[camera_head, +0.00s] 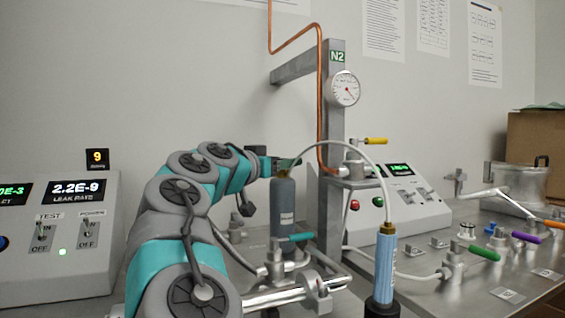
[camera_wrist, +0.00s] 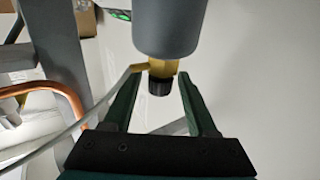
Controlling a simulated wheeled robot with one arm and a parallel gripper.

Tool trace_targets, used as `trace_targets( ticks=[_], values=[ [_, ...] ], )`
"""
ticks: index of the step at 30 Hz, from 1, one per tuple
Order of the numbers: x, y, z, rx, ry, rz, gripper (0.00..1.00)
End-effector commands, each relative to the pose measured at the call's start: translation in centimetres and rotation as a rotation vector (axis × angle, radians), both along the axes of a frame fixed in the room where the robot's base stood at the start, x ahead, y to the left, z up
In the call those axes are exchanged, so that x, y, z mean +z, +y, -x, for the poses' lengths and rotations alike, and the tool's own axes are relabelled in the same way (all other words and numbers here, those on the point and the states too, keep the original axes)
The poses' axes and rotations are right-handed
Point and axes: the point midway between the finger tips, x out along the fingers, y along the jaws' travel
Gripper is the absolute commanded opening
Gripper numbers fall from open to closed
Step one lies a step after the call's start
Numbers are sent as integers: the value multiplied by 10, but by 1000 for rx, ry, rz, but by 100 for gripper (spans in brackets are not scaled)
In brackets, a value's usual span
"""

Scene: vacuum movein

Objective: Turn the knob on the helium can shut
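A grey can (camera_head: 284,207) with a small unreadable label stands upright behind my arm; I take it for the helium can. It also shows in the wrist view (camera_wrist: 168,25), with a brass valve (camera_wrist: 162,68) and a black knob (camera_wrist: 159,87) at its end. My gripper (camera_head: 288,164) is at the can's top. In the wrist view my gripper (camera_wrist: 160,78) has its two green fingers spread, one on each side of the knob. A gap shows between the knob and each finger. The head view does not show the knob clearly.
A pale hose (camera_head: 345,147) arches from the can's top to a light blue cylinder (camera_head: 385,268) at front. A metal post (camera_head: 331,215) with a gauge (camera_head: 345,89) and a copper pipe (camera_head: 319,90) stand close right of the can. A teal-handled valve (camera_head: 290,239) sits low before it.

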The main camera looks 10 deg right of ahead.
Motion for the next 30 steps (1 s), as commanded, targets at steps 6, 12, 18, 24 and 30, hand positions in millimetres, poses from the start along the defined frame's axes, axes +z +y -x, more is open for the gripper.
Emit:
trace_targets(
  ticks=[6,12,18,24,30],
  values=[
    [0,0,0,0,0,0,32],
    [0,0,0,0,0,0,9],
    [0,0,0,1,0,0,0],
    [0,0,0,4,0,0,0],
    [-2,1,0,46,-2,-1,0]
  ],
)
